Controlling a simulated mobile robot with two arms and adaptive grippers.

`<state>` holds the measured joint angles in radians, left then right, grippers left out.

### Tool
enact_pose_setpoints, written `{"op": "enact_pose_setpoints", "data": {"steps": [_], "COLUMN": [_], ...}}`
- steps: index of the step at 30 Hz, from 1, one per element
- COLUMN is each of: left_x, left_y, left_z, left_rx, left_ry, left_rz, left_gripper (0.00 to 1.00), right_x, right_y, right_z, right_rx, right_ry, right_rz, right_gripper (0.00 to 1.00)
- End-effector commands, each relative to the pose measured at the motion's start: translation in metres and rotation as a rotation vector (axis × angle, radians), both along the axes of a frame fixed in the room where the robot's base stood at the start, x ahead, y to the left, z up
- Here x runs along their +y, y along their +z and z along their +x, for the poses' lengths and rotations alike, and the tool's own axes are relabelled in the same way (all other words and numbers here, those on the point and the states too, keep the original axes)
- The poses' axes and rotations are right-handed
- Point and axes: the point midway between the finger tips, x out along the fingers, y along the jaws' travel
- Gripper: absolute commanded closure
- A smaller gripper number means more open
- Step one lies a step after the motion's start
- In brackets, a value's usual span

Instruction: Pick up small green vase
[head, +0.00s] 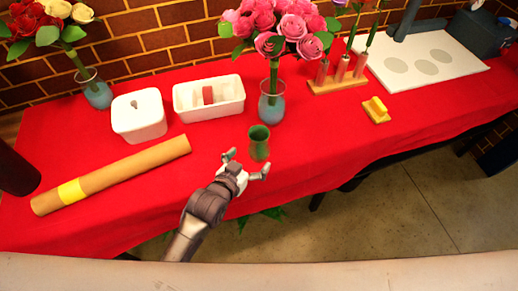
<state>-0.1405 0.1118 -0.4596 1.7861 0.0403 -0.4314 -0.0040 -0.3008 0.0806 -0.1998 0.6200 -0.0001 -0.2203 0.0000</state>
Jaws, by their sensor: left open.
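The small green vase (259,145) stands upright on the red tablecloth, in front of the pink bouquet's vase. My left gripper (246,163) is open just on the near side of the green vase, with its fingers spread toward it. One fingertip is left of the vase and the other is below and right of it. The vase does not appear to be held. Whether a finger touches it, I cannot tell. My right gripper is not in view.
A blue-grey vase (272,103) with pink roses stands right behind. A white container (207,99), a lidded white box (139,115) and a brown roll (112,175) are left. A wooden tube stand (338,84) and yellow block (376,109) are right. Open cloth lies between.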

Motion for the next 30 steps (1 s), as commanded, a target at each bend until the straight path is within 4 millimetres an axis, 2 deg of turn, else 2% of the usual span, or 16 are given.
{"op": "enact_pose_setpoints", "data": {"steps": [5, 15, 23, 26, 30], "left_x": [-0.005, -0.026, -0.028, -0.027, -0.027], "left_y": [-0.003, -0.019, -0.020, -0.020, -0.020], "left_z": [0.010, 0.046, 0.048, 0.048, 0.048], "left_rx": [-0.001, 0.001, 0.001, 0.001, 0.001], "left_ry": [0.000, 0.000, 0.000, 0.000, 0.000], "left_rz": [0.000, 0.000, 0.000, 0.000, 0.000], "left_gripper": [0.00, 0.00, 0.00, 0.13, 0.37], "right_x": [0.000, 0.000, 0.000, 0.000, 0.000], "right_y": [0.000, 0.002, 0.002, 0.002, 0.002], "right_z": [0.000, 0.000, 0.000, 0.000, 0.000], "right_rx": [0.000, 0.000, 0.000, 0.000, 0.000], "right_ry": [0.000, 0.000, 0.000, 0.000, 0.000], "right_rz": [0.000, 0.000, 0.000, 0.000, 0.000], "right_gripper": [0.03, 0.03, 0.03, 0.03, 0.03]}}
